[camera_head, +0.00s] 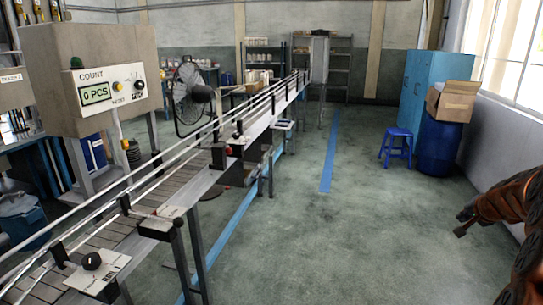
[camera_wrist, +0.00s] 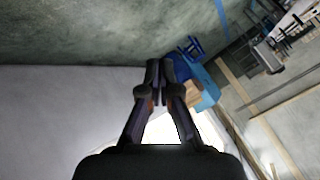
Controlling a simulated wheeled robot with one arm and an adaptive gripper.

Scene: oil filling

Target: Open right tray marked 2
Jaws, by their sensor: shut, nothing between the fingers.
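I cannot make out a tray marked 2 in either view. My gripper (camera_head: 463,222) is at the right of the head view, at the end of my orange-brown arm, over open floor and well apart from the conveyor. In the wrist view my gripper (camera_wrist: 156,72) points away from the camera with its fingertips together and nothing between them. The conveyor (camera_head: 185,190) runs from the lower left to the back, with rails and small control boxes. A knob panel (camera_head: 97,271) sits on its near edge.
A counter box (camera_head: 95,80) reading 0 PCS stands at the left, with a fan (camera_head: 191,97) behind the conveyor. A blue stool (camera_head: 396,145), blue barrel (camera_head: 440,147), cardboard box (camera_head: 452,101) and blue locker (camera_head: 425,85) stand at the right. The middle floor is clear.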

